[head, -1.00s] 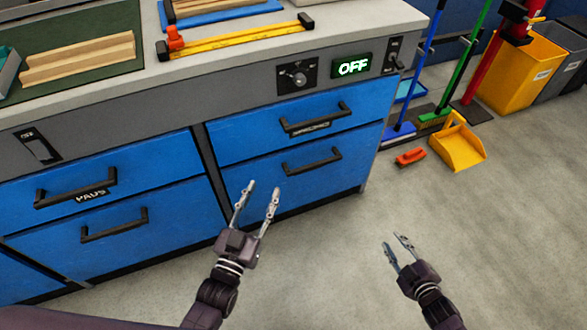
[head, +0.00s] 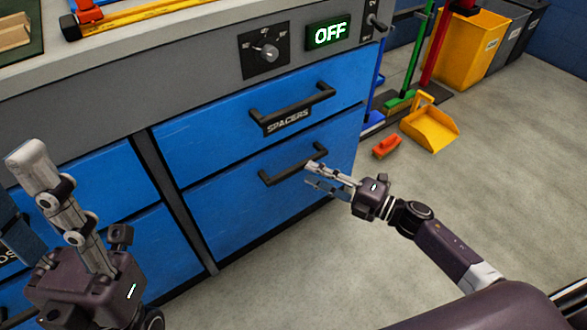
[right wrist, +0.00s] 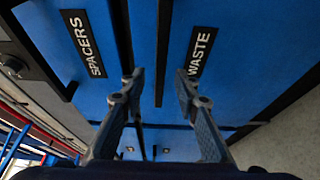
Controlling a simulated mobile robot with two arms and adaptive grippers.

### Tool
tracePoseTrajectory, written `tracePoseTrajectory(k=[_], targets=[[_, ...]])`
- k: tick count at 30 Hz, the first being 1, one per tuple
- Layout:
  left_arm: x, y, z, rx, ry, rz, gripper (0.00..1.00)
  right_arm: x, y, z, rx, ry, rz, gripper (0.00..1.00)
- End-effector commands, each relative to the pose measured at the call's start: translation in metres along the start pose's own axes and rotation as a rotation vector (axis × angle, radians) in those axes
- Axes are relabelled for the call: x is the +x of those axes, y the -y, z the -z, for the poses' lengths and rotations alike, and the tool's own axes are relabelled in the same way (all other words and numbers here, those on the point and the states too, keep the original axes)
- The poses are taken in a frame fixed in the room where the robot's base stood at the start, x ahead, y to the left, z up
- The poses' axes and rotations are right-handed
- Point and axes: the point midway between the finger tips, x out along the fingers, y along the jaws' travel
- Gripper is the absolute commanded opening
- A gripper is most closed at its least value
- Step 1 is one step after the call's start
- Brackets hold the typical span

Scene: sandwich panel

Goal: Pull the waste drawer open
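The waste drawer (head: 255,195) is the lower blue drawer on the right of the cabinet in the head view, and it is shut. Its dark bar handle (head: 280,176) is partly behind my right gripper (head: 308,176). In the right wrist view the WASTE label (right wrist: 202,50) is right of the dark handle (right wrist: 162,55). My right gripper's fingers are apart, one to each side of the handle's line; I cannot tell whether they touch it. My left gripper (head: 22,195) is large at the lower left of the head view, fingers apart, nothing seen between them.
The SPACERS drawer (head: 225,125) is shut above, with its own handle (head: 292,97). A knob panel (head: 265,52) and an OFF display (head: 329,33) are above it. A yellow dustpan (head: 432,128) and an orange brush (head: 387,146) lie on the floor to the right. The floor in front is clear.

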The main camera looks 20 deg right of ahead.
Motion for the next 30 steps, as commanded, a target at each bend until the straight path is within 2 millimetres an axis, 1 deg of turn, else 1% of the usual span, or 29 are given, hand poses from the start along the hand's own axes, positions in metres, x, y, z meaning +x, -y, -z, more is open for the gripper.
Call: tracePoseTrajectory(k=[1,3,9,14,21,22,27,30], targets=[[-0.004,0.0,-0.001,0.0,0.001,0.0,0.38,0.01,0.001,0.0,-0.002,-0.001,-0.003,0.29],[-0.007,0.0,-0.002,0.0,0.002,0.0,0.38,0.022,0.001,0.0,0.001,0.0,-0.003,0.29],[-0.012,0.0,-0.004,0.001,0.0,-0.002,0.38,0.047,0.001,-0.001,0.002,0.002,-0.001,0.29],[-0.013,0.0,-0.004,0.001,-0.001,-0.003,0.38,0.056,0.001,0.0,0.002,0.002,0.0,0.29],[-0.013,0.0,-0.004,0.0,-0.001,-0.003,0.38,0.057,0.001,-0.001,0.003,0.002,0.001,0.29],[-0.013,0.0,-0.004,0.0,-0.001,-0.003,0.38,0.057,0.001,-0.001,0.003,0.002,0.001,0.28],[-0.013,0.0,-0.004,0.0,-0.001,-0.003,0.38,0.056,0.001,-0.001,0.003,0.003,0.001,0.09],[-0.013,0.0,-0.004,0.0,-0.001,-0.003,0.38,0.056,0.001,-0.001,0.003,0.003,0.001,0.0]])
